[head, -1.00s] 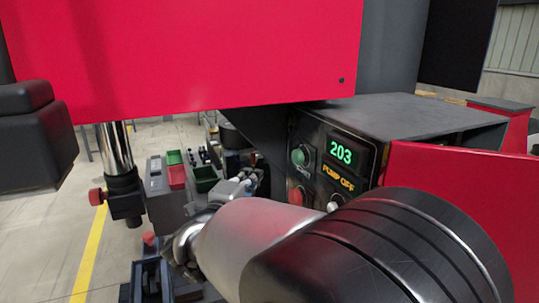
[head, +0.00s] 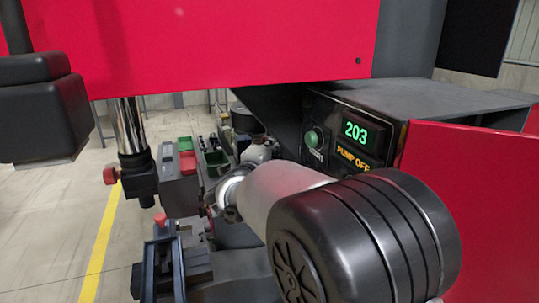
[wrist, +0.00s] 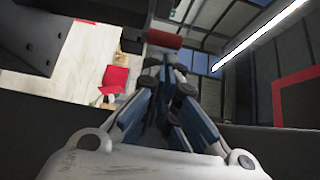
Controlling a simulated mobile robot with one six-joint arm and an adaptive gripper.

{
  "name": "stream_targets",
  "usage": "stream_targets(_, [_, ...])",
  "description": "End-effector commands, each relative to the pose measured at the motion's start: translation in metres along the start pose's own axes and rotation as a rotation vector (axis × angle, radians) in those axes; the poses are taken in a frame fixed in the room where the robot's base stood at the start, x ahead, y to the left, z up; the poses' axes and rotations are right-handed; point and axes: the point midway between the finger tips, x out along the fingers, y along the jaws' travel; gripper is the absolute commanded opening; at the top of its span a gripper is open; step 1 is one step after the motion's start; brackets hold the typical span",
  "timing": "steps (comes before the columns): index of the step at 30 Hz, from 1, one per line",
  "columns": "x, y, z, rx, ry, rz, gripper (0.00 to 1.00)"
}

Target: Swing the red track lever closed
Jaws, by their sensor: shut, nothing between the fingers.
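Two small red parts show at left in the head view. One red knob (head: 110,176) sits on the clamp of a chrome post, and another red knob (head: 160,219) stands above a dark blue fixture. I cannot tell which, if either, is the track lever. My gripper (wrist: 163,68) shows in the wrist view with its blue-grey fingers together and nothing between them. A dark red cylinder (wrist: 164,39) appears just beyond the fingertips, and I cannot tell whether they touch. In the head view my arm hides the gripper.
A control box (head: 350,130) reads 203 and PUMP OFF, with a green button (head: 316,137). A large red panel (head: 210,45) hangs overhead. Open floor with a yellow line (head: 100,245) lies left.

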Motion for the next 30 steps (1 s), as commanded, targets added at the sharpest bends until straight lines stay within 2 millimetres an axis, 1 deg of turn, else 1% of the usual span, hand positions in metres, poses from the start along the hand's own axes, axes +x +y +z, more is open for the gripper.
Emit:
stream_targets(1, [0.0046,0.0007,-0.0007,0.0,0.002,0.0,0.0])
stream_targets(3, [0.0078,0.0004,-0.0003,0.0,0.001,0.0,0.0])
stream_targets(6, [0.0093,0.0002,0.0,-0.001,-0.001,0.0,0.0])
stream_targets(17, [0.0086,-0.0001,0.0005,-0.001,-0.001,0.0,0.0])
stream_targets(30, [0.0052,-0.0003,0.0067,-0.001,-0.001,-0.001,0.0])
